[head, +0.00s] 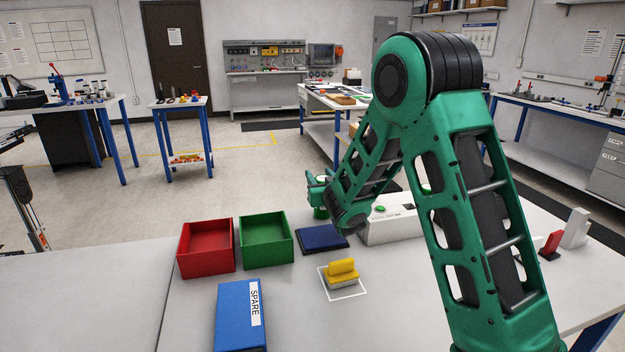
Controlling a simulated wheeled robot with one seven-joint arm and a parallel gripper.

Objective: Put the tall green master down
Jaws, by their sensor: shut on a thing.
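My gripper (320,190) is at the far side of the table, beyond the blue pad (318,240) in the picture. It is shut on a green piece (321,212), which I take to be the tall green master. Only a small part of the piece shows below the fingers, and its full height is hidden. I cannot tell whether its bottom touches anything. My green arm covers the area to the right of the gripper.
Red (208,250) and green (266,241) bins stand left of the pad. A yellow block (342,272) sits on a white-outlined square. A blue SPARE box (240,315) is in front. A white box (390,228) with a green button stands right. Red (551,246) and white (576,229) pieces stand far right.

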